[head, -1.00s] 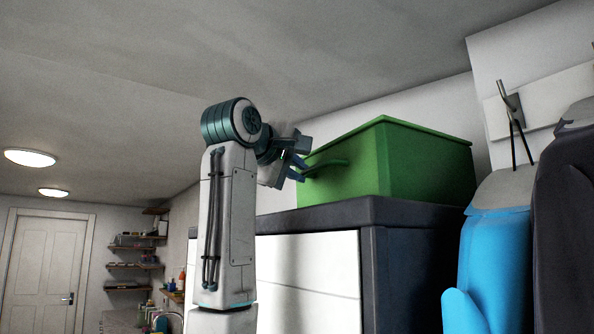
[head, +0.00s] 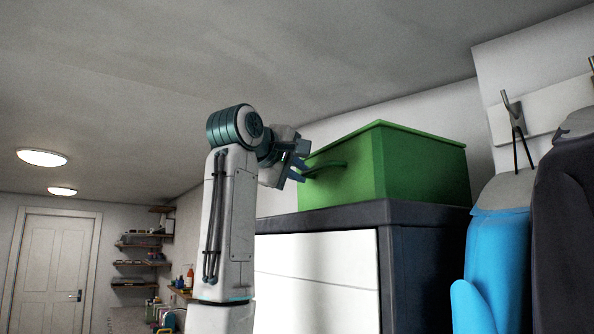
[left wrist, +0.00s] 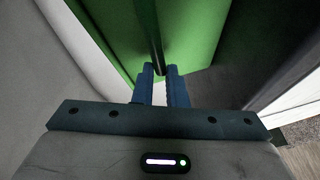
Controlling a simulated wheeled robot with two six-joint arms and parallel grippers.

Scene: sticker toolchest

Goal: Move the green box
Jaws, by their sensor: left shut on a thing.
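The green box (head: 420,165) sits on top of the dark-topped cabinet (head: 420,212), high under the ceiling. A green handle (head: 325,168) sticks out from its left side. My left gripper (head: 298,170) is at that handle, and its blue fingers are shut on it. In the left wrist view the fingers (left wrist: 161,84) close around the end of the handle bar (left wrist: 152,35), with the green box (left wrist: 195,30) beyond. My right gripper is not in view.
A blue garment (head: 495,250) and a dark one (head: 562,220) hang from hooks at the right, close to the cabinet. White cabinet fronts (head: 320,280) lie below the box. Shelves (head: 140,250) and a white door (head: 55,270) are far back at left.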

